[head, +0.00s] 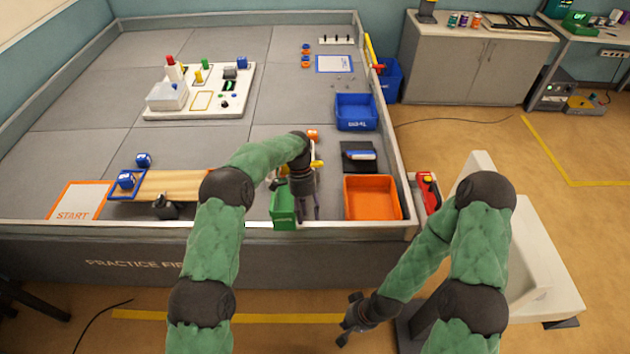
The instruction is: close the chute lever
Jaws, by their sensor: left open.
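My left gripper (308,211) points down just right of a small green bin (284,205) at the field's front edge. It is open, and I see nothing held between its fingers. Behind it stands a small device, mostly hidden by my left arm and gripper. A yellow part (317,164) and an orange part (312,135) of this device show. I cannot tell for sure which part is the chute lever or how it is set. My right gripper (349,319) hangs low in front of the field, over the floor, apart from everything. Its fingers look spread and empty.
An orange tray (372,218), a black tray (359,170) and a blue bin (356,126) line the right side. A wooden ramp (172,184) lies left of my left arm. A low wall (250,227) borders the field. The field's middle is mostly clear.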

